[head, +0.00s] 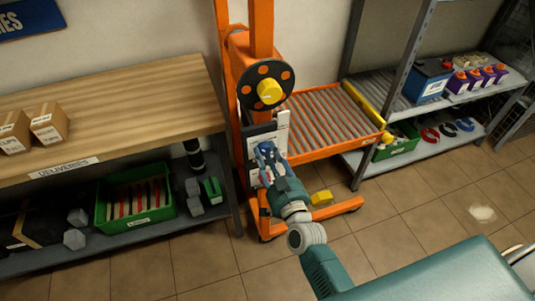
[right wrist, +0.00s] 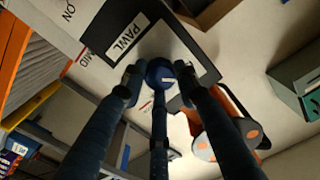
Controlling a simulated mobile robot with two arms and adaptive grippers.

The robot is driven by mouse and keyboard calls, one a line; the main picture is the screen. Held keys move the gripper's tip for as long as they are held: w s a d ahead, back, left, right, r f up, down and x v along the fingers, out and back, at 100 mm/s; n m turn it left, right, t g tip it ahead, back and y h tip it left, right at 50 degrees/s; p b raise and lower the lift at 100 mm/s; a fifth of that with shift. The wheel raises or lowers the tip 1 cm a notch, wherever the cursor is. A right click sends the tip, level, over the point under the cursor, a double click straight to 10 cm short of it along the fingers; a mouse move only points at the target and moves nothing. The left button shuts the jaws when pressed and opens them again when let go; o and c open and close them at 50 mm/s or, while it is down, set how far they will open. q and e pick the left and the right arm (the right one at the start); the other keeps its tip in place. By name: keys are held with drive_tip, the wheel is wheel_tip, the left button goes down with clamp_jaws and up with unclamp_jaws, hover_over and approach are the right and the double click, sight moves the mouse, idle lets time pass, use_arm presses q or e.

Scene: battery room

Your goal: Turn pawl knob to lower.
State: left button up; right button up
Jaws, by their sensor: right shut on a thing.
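The pawl knob (right wrist: 159,69) is a round blue knob with a white mark, seen in the right wrist view. It sits beside a dark plate with a white PAWL label (right wrist: 127,38). My right gripper (right wrist: 159,78) is shut on the knob, with its fingers around it. In the head view my right gripper (head: 266,156) is at the front of the orange lifter (head: 262,30), below its black wheel with orange spots (head: 251,90). There the gripper hides the knob. My left gripper is not in view.
A roller tray (head: 318,118) extends to the right from the lifter. A wooden bench (head: 130,95) with cartons (head: 48,124) stands at left. A metal rack (head: 440,145) with batteries stands at right. A teal surface (head: 440,275) fills the lower right. Tiled floor is open between.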

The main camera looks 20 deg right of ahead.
drive_tip(key=m, duration=0.3)
drive_tip(key=m+p, duration=0.1)
drive_tip(key=shift+d+r+m, duration=0.1)
drive_tip(key=shift+r+m, duration=0.15)
drive_tip(key=shift+m, duration=0.05)
drive_tip(key=m, duration=0.4)
drive_tip(key=shift+w, duration=0.1)
drive_tip(key=m, duration=0.5)
drive_tip(key=shift+d, duration=0.1)
drive_tip(key=shift+f+m+b, duration=0.1)
drive_tip(key=shift+m+b, duration=0.5)
drive_tip(key=shift+m, duration=1.3)
drive_tip(key=o, duration=1)
drive_tip(key=shift+d, duration=0.1)
drive_tip(key=shift+o, duration=0.8)
drive_tip(key=shift+f, duration=0.15)
